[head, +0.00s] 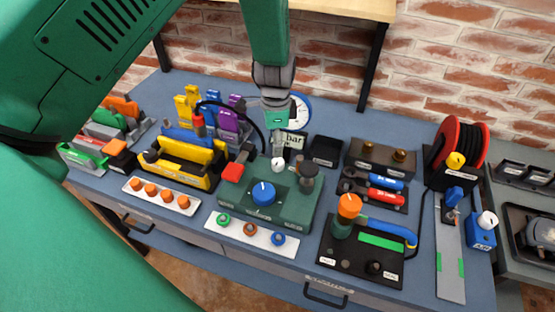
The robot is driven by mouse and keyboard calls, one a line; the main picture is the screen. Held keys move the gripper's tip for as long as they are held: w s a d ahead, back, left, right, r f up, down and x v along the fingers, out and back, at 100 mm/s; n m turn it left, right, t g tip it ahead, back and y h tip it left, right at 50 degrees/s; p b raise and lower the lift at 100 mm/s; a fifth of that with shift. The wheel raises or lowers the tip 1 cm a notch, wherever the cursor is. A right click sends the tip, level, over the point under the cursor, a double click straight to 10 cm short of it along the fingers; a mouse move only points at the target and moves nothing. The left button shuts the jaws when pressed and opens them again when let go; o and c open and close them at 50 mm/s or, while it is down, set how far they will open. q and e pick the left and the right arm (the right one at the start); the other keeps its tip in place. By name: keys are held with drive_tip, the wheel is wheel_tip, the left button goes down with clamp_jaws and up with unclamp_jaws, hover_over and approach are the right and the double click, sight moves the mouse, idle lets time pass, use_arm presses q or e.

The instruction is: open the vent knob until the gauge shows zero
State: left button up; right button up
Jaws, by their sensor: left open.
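A green pump block (236,211) stands on the blue bench, with a large blue knob (263,193) on its front top. A small white-topped knob (278,164) sits behind the blue one; I cannot tell for certain which knob is the vent. The round white gauge (302,112) with a blue rim stands behind, partly hidden by my left gripper; its needle cannot be read. My left gripper (279,150) points down right above the small white-topped knob. Its jaws are open, but whether they touch or surround the knob is too small to tell.
A black hose (250,118) arches left of the gripper. A yellow holder (185,160) and an orange-knobbed valve (349,206) flank the block. A brick wall is behind.

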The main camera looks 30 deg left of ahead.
sight(278, 161)
use_arm(q)
drive_tip(key=f, duration=0.7)
drive_tip(key=shift+w+d+p, duration=0.25)
drive_tip(key=shift+d+p, duration=0.05)
drive_tip(key=shift+f, duration=0.6)
drive_tip(key=shift+a+f, duration=0.15)
drive_tip(key=shift+f, duration=0.1)
drive_tip(key=shift+a, duration=0.1)
drive_tip(key=c, duration=1.1)
drive_tip(key=shift+c, duration=0.2)
